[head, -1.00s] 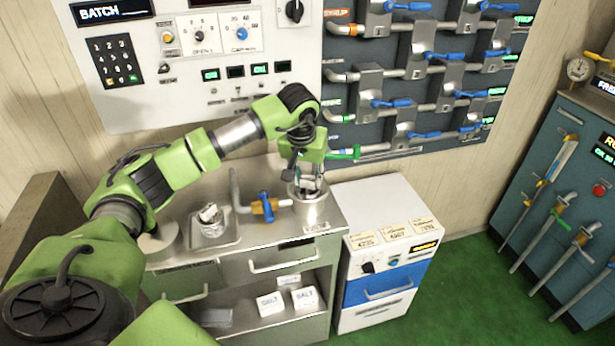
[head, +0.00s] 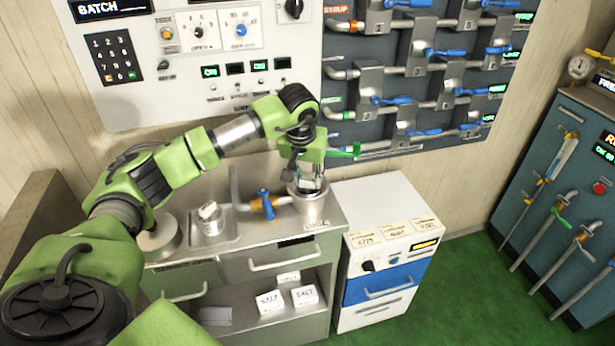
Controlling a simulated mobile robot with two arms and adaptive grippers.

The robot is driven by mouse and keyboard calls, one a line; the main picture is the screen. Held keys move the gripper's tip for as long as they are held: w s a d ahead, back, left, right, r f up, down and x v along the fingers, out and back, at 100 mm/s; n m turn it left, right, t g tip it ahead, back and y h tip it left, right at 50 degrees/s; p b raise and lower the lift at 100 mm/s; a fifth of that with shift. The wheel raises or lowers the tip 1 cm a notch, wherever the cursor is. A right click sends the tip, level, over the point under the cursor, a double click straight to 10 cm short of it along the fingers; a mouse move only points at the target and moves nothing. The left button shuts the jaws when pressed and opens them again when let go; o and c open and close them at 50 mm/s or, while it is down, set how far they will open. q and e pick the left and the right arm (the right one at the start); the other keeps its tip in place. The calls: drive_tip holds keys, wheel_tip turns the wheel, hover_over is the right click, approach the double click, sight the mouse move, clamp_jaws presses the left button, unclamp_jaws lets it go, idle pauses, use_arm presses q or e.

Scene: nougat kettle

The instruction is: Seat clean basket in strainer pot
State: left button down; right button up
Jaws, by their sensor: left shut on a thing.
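The strainer pot (head: 316,212) is a metal cylinder at the right end of the steel counter, joined to a pipe with a blue-handled valve. My left gripper (head: 311,184) points down at the pot's mouth, with its fingertips at or inside the rim. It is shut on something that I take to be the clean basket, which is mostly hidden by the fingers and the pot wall. I cannot tell how deep it sits. Another small metal container (head: 209,221) with pale stuff in its top stands in a shallow tray on the counter. My right gripper is not in view.
The blue valve handle (head: 264,204) stands up just left of the pot. A wall panel of pipes and valves (head: 420,75) is close behind my wrist. A white and blue cabinet (head: 385,212) stands right of the counter. A round metal disc (head: 158,238) is at the counter's left.

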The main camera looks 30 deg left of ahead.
use_arm(q)
drive_tip(key=c, duration=1)
unclamp_jaws()
drive_tip(key=shift+r+p, duration=2.75)
drive_tip(key=shift+r, duration=1.3)
drive_tip(key=shift+f, duration=0.1)
